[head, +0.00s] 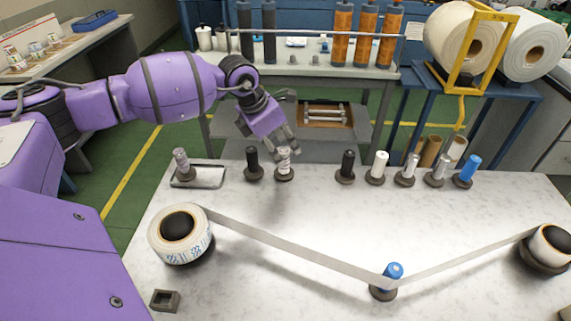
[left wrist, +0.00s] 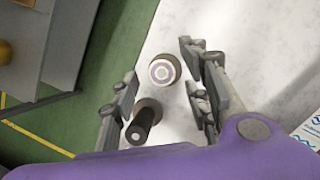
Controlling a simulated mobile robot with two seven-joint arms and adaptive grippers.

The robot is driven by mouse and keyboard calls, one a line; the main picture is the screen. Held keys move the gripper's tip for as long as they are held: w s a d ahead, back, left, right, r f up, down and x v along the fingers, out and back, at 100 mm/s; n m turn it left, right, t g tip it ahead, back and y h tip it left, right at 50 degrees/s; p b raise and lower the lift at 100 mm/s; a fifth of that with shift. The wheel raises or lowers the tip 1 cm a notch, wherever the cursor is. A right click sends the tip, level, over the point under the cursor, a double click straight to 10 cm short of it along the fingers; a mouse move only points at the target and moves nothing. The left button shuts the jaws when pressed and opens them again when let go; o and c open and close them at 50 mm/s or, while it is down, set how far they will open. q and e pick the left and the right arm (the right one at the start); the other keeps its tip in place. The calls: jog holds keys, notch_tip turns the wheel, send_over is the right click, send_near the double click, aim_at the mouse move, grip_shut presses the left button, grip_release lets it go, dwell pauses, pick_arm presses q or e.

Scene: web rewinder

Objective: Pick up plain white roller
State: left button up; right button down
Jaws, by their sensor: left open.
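A plain white roller (head: 379,164) stands upright on a dark round base in the row along the far edge of the marble table. My left gripper (head: 286,152) is open, well to its left. It is over a whitish, marked roller (head: 284,168) standing in the same row. In the left wrist view, a round pale roller top with a ring (left wrist: 162,70) lies between the open fingers (left wrist: 158,95). A black roller (left wrist: 143,125) is close to the left finger there. No grip on any roller shows. My right gripper is not in view.
The row also holds black rollers (head: 347,166), metallic rollers (head: 408,168) and a blue one (head: 467,168). A small tray (head: 209,177) with a roller is at left. A web runs from a large roll (head: 181,234) past a blue-topped post (head: 392,271).

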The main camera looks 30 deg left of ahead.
aim_at(282, 150)
pick_arm(q)
jog(key=x, duration=0.4)
jog(key=shift+s+a+f, duration=0.1)
jog(key=shift+s+f, duration=0.05)
jog(key=shift+f, duration=0.05)
grip_shut()
jog(key=shift+r, duration=0.1)
jog(key=shift+r, duration=0.15)
